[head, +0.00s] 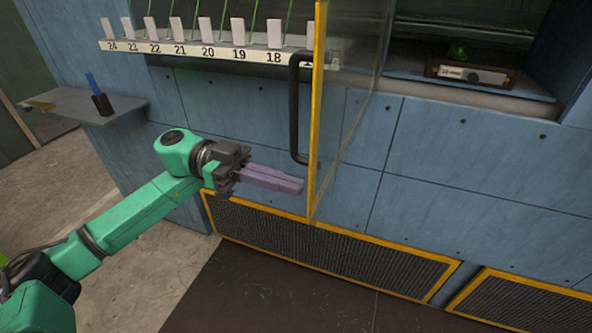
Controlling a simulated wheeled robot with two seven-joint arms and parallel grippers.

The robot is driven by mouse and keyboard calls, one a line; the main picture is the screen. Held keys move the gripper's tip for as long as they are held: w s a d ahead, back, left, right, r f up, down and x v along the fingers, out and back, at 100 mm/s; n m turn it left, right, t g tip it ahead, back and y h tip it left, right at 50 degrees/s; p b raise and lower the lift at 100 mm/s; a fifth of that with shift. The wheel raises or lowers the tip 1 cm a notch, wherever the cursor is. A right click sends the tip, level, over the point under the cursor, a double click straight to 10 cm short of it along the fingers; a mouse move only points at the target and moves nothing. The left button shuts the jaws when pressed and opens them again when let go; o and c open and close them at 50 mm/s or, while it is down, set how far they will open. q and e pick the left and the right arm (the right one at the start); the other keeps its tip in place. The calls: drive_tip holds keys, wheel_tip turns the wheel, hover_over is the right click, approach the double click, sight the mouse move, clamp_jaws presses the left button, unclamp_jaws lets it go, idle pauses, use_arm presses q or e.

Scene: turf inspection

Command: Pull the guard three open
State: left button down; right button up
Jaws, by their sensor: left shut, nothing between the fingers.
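A clear guard panel (345,110) with a yellow edge stands out from the blue wall, swung open with its edge toward me. No number shows on it, so I cannot tell whether it is guard three. Its dark bar handle (294,110) is on the left face by the yellow edge. My left gripper (300,185) has mauve fingers, shut and empty. Its tips are just below the handle's lower end and close to the yellow edge; I cannot tell if they touch it. My right gripper is not in view.
A numbered rail (200,51) with white tags and green stems runs along the upper left. A niche at upper right holds a small labelled tray (470,76). A grey shelf (70,104) holds a dark cup (102,104). Yellow-framed grilles (330,245) line the wall's base.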

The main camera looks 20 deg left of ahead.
use_arm(q)
drive_tip(key=shift+d, duration=1.05)
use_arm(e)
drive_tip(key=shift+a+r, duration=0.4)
